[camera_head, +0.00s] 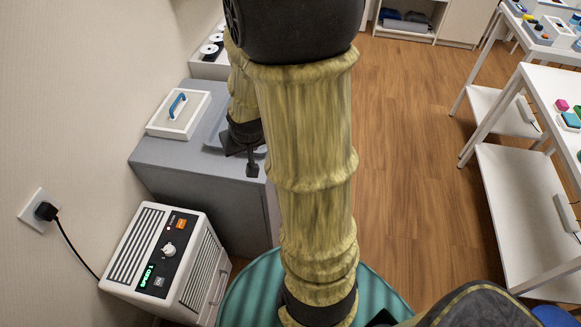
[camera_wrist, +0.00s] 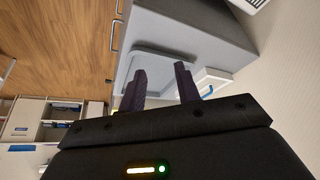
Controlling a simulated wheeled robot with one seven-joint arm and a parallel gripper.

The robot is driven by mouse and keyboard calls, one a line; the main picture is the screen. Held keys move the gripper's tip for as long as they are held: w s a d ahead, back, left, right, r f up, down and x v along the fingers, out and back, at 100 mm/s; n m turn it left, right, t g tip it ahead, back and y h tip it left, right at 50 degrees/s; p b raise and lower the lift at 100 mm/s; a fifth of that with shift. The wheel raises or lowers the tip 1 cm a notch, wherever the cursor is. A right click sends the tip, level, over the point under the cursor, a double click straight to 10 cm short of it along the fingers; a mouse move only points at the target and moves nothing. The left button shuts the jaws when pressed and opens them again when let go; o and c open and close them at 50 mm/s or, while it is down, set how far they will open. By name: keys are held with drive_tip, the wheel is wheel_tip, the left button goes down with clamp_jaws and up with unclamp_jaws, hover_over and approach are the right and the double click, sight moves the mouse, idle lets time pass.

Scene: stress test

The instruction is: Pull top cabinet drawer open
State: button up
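The grey cabinet (camera_head: 165,165) stands at the left in the head view, its top partly behind my arm. Which handle belongs to the top drawer is hard to tell. My gripper (camera_head: 248,160) is above the cabinet top near its right edge in the head view. In the wrist view my gripper (camera_wrist: 160,72) has its two dark fingers apart with nothing between them. The fingers overlap the view of the cabinet top, apart from the handles.
A grey tray (camera_head: 213,134) and a white box with a blue handle (camera_head: 163,126) are on the cabinet top. A white appliance with a knob (camera_head: 178,240) stands in front of the cabinet. White tables (camera_head: 545,85) stand at the right. Wooden floor (camera_head: 405,150) between is clear.

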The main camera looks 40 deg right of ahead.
drive_tip(key=w+d+f+m+t+h+b, duration=0.1)
drive_tip(key=w+d+f+m+t+b, duration=0.15)
drive_tip(key=d+f+b, duration=0.6)
drive_tip(key=w+d+f+m+t+b, duration=0.25)
drive_tip(key=d+f+b, duration=0.35)
drive_tip(key=d+f, duration=0.5)
drive_tip(key=s+d+f+m+t+b, duration=0.2)
drive_tip(key=s+f+m+t+b, duration=0.1)
drive_tip(key=f, duration=0.4)
drive_tip(key=s+d+f+m+t+y+b, duration=0.1)
drive_tip(key=s+d+f+m+t+b, duration=0.1)
drive_tip(key=s+f+m+b, duration=0.4)
drive_tip(key=shift+f+m+t+b, duration=0.3)
drive_tip(key=shift+f+t+b, duration=0.35)
drive_tip(key=shift+t+b, duration=0.1)
drive_tip(key=shift+w, duration=0.15)
drive_tip(key=w+f+b, duration=0.1)
drive_tip(key=w, duration=0.4)
drive_tip(key=w+d+b, duration=0.1)
drive_tip(key=w+b, duration=0.1)
drive_tip(key=w, duration=0.4)
drive_tip(key=w+f+b, duration=0.1)
drive_tip(key=w+b, duration=0.1)
drive_tip(key=w, duration=0.4)
drive_tip(key=shift+d+f, duration=0.3)
drive_tip(key=shift+d, duration=0.05)
